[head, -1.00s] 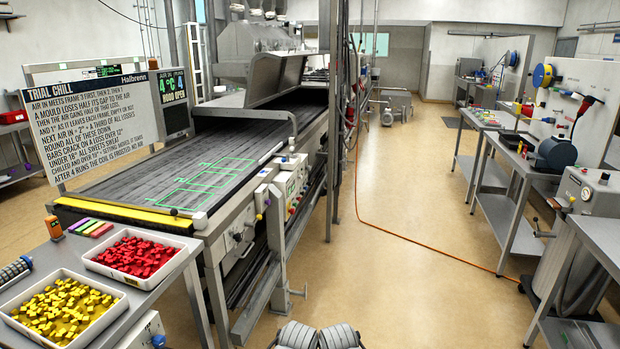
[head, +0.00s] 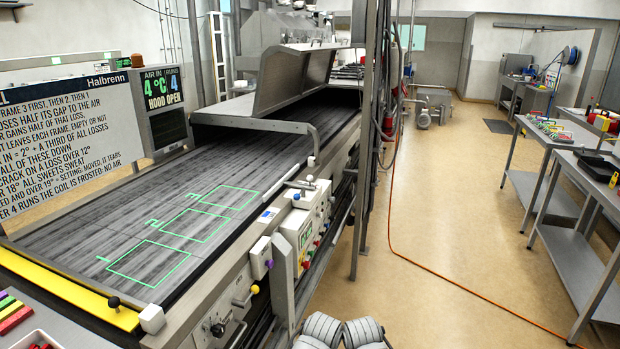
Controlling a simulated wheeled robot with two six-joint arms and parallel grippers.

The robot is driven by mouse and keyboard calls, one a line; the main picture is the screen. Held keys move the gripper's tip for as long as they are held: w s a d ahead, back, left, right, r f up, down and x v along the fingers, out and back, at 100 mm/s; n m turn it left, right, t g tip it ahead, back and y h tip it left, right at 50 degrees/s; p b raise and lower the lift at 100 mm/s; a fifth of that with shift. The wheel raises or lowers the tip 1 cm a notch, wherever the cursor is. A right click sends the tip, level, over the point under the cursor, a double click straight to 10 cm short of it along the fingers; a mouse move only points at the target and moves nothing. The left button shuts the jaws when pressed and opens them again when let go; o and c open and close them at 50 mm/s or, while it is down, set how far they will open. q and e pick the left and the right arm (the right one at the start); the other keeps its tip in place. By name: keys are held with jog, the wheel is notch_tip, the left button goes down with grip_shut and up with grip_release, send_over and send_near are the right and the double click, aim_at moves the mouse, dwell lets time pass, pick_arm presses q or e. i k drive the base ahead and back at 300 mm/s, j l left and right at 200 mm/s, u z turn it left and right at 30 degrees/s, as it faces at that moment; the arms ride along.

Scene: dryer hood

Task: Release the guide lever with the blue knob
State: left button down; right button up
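The conveyor machine (head: 80,236) fills the left and middle of the head view, and its hood (head: 290,85) is raised. On its near side are a yellow knob (head: 255,289) on a short lever, a black knob (head: 217,330) and a violet-blue knob (head: 269,264) on a small pale box. I cannot tell which of the bluish knobs belongs to the guide lever. Grey ribbed parts of mine show at the bottom middle, but no gripper fingers are in view. Nothing of mine touches the machine.
Green frames marked 1, 2 and 3 lie on the empty belt. A display (head: 164,102) reads 4 °C, runs 4, hood open. A text board (head: 60,130) stands behind the belt. The floor (head: 440,240) to the right is open, crossed by an orange cable (head: 450,264). Benches (head: 572,250) stand far right.

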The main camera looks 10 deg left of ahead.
aim_at(296, 196)
jog(key=i, duration=1.65)
jog(key=i+u, duration=0.1)
jog(key=i, duration=0.15)
jog(key=u, duration=0.2)
